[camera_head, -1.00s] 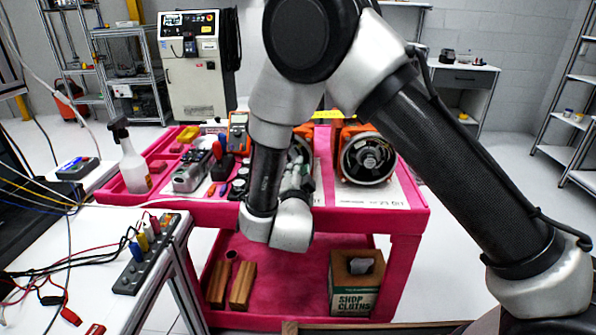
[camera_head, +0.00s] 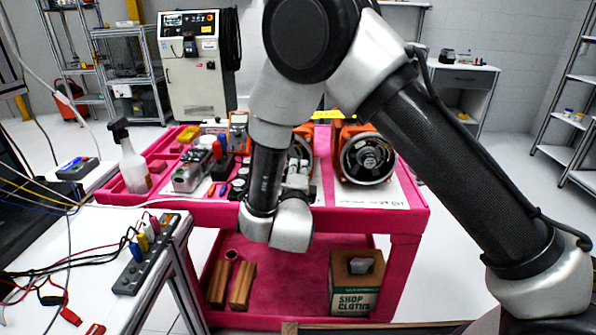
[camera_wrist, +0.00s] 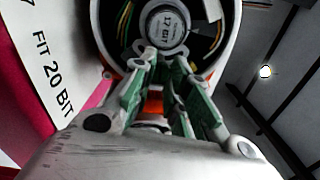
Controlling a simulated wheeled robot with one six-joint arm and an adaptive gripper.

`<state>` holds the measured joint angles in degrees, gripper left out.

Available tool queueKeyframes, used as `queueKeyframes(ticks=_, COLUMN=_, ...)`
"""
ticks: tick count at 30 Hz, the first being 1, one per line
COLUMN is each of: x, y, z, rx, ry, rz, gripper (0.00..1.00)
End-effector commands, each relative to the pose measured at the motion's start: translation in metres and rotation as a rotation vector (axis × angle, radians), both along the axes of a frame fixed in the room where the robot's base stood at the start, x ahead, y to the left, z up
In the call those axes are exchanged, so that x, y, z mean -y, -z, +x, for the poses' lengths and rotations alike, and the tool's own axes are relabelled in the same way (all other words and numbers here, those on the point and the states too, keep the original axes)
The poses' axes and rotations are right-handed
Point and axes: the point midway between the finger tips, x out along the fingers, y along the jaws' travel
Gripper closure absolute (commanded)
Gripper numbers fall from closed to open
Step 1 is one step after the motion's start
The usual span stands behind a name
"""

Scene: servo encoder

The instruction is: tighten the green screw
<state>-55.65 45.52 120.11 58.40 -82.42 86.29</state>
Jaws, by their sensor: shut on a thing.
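In the wrist view, my gripper (camera_wrist: 153,54) reaches up to a round grey encoder marked "17 BIT" (camera_wrist: 166,27) inside an open motor housing (camera_wrist: 222,42). The green-grey fingers come together at the encoder's lower edge. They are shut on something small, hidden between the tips. I cannot make out a green screw in either view. In the head view, my gripper (camera_head: 297,182) is mostly behind my own wrist, in front of the left orange motor (camera_head: 304,134), which is partly hidden.
A second motor (camera_head: 368,158) stands to the right on the pink cart (camera_head: 380,219). Tools, a multimeter (camera_head: 238,124) and a spray bottle (camera_head: 132,162) crowd the cart's left. A white bench (camera_head: 45,250) with cables stands at front left. A printed sheet (camera_wrist: 42,60) lies beside the housing.

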Motion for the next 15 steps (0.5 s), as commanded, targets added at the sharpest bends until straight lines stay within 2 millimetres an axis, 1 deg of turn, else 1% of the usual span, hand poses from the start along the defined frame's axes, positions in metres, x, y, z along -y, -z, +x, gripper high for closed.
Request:
queueKeyframes(ticks=6, x=0.001, y=0.0019, z=-0.001, rx=-0.003, ry=0.001, rz=0.049, gripper=1.0)
queueKeyframes(ticks=15, x=0.0011, y=0.0022, z=-0.0012, rx=-0.003, ry=0.002, rz=0.063, gripper=1.0)
